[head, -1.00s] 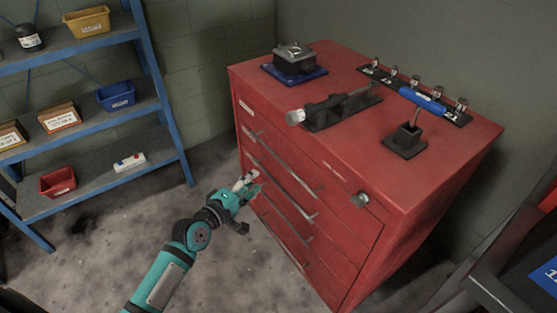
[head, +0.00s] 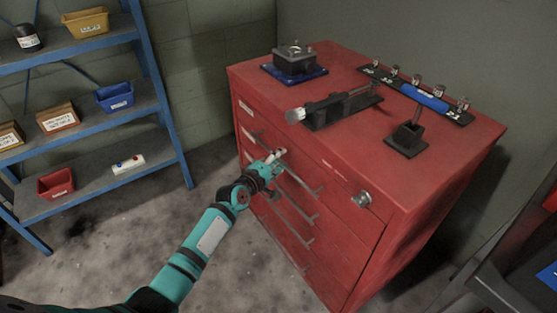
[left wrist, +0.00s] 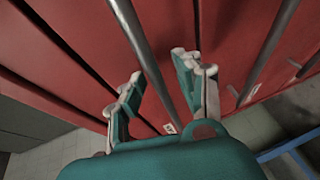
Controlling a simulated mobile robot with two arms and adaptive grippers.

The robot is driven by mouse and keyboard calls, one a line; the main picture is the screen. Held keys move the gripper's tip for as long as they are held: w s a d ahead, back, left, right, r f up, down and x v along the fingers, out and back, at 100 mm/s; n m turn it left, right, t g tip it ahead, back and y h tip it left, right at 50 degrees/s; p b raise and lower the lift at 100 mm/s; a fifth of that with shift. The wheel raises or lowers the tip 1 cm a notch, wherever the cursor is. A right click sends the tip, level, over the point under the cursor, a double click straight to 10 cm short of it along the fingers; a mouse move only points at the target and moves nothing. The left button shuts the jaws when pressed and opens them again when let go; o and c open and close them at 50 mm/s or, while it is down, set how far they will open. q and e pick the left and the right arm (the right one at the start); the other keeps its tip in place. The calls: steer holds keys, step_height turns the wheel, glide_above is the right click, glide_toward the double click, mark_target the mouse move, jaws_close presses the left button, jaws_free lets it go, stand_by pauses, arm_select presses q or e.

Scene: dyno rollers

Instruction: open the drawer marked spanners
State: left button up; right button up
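The red drawer cabinet (head: 372,232) has several drawers with long grey bar handles, and all look shut. Small white labels show at the drawers' left ends, such as a top label (head: 245,107), but I cannot read which says spanners. My left gripper (head: 277,156) is at the cabinet's front, by the upper handles. In the left wrist view my gripper (left wrist: 160,78) is open, its two fingers either side of a bar handle (left wrist: 146,55). I cannot tell whether they touch it. A small label (left wrist: 170,128) shows beyond, unreadable. My right gripper is not in view.
A blue shelf rack (head: 166,130) with bins stands at the left. On the cabinet top are a block on a blue base (head: 295,65), a dark fixture (head: 335,108), and a rack with a blue-handled tool (head: 424,97). Grey floor (head: 120,245) is clear at the left.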

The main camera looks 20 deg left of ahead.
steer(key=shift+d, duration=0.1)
arm_select(q)
jaws_close()
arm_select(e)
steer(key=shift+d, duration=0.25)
arm_select(q)
steer(key=shift+s+a, duration=0.1)
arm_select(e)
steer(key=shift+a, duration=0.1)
